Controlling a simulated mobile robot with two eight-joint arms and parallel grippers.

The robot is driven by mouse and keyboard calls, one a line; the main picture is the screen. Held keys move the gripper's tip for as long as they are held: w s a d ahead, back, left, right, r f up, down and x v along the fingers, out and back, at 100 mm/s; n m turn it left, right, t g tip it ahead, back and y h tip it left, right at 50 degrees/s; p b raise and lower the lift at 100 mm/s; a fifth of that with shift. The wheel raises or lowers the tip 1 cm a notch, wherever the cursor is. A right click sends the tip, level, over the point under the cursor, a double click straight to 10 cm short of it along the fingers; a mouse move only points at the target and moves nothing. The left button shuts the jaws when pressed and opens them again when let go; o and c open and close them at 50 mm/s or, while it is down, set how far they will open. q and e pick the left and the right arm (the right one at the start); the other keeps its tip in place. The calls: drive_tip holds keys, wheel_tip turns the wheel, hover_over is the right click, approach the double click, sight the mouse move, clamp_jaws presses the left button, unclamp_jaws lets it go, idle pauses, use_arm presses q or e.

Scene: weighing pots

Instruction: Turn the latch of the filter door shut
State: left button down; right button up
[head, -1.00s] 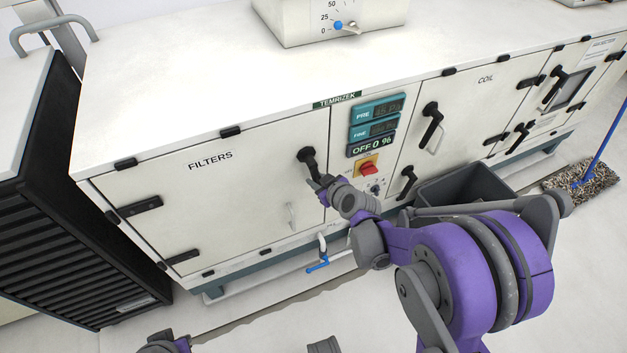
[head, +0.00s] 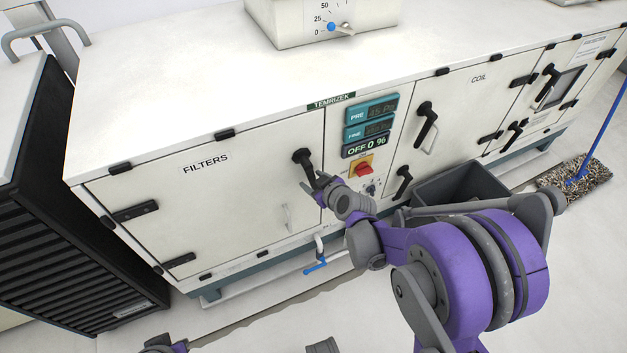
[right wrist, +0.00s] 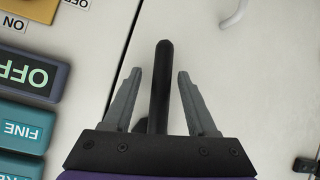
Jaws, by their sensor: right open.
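The filter door (head: 215,205) is a white panel marked FILTERS, lying flush in the cabinet front. Its black latch (head: 304,161) is at the door's upper right edge, with the handle slanting down to the right. In the right wrist view the latch handle (right wrist: 161,80) stands between the two grey fingers. My right gripper (head: 320,184) is open around the handle, with a gap visible on each side (right wrist: 152,100). The latch's pivot end is hidden by the gripper in the wrist view. A left gripper is not clearly visible; only a piece of purple and grey arm shows at the bottom left.
A control panel with displays (head: 370,122) and a red switch (head: 362,170) is just right of the latch. A blue-handled valve (head: 316,266) sits below. A dark bin (head: 462,185) and a mop (head: 577,172) stand at right. A black louvred unit (head: 75,215) is at left.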

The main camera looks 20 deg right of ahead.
drive_tip(key=shift+s, duration=0.1)
use_arm(q)
wheel_tip(320, 180, up, 3)
drive_tip(key=p, duration=0.2)
drive_tip(key=shift+p, duration=0.3)
use_arm(e)
drive_tip(key=v, duration=1)
drive_tip(key=shift+s+r, duration=0.2)
drive_tip(key=shift+s, duration=0.05)
drive_tip(key=shift+d, duration=0.1)
drive_tip(key=s+a+m+g+h, duration=0.1)
drive_tip(key=s+a+m+g, duration=0.15)
drive_tip(key=s, duration=0.75)
drive_tip(key=s+a+m+g, duration=0.1)
drive_tip(key=s+a+g, duration=0.3)
drive_tip(key=s, duration=0.6)
use_arm(q)
wheel_tip(320, 180, up, 14)
drive_tip(key=w+p, duration=0.2)
drive_tip(key=p, duration=1.1)
drive_tip(key=shift+r+t, duration=0.2)
drive_tip(key=shift+t, duration=0.2)
use_arm(e)
wheel_tip(320, 180, up, 15)
drive_tip(key=w, duration=0.2)
drive_tip(key=shift+f, duration=0.25)
drive_tip(key=shift+d+m, duration=0.15)
drive_tip(key=shift+m, duration=0.1)
